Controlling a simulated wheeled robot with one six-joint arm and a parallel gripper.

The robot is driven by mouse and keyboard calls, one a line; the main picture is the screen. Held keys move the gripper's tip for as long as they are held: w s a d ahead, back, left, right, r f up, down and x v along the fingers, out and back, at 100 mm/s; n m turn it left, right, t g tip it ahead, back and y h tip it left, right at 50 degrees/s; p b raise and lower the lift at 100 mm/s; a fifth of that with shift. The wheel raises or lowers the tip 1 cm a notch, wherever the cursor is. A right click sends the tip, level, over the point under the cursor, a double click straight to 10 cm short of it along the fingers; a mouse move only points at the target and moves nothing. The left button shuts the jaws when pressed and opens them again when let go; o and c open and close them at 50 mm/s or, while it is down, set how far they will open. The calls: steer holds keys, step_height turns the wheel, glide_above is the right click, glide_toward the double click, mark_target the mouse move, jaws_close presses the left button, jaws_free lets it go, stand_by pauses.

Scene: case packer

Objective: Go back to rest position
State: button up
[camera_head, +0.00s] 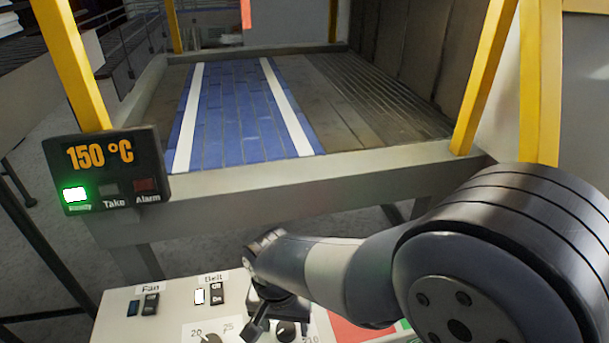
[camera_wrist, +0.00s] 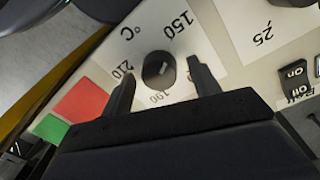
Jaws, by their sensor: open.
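My gripper (camera_wrist: 160,85) is open and empty in the wrist view. Its two fingers stand either side of a black round knob (camera_wrist: 159,68) on the white control panel; I cannot tell whether they touch it. In the head view my gripper (camera_head: 268,318) points down over the panel (camera_head: 115,318), near the dials, with my arm coming in from the right.
A display (camera_head: 115,170) reads 150 °C, with a green light lit. A blue belt (camera_head: 235,115) with white edge strips runs inside a frame with yellow posts (camera_head: 485,75). The panel has Fan (camera_head: 151,304) and Belt (camera_head: 217,293) switches and red (camera_wrist: 83,103) and green (camera_wrist: 50,129) patches.

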steer(key=shift+a+r, duration=0.15)
steer(key=shift+r, duration=2.95)
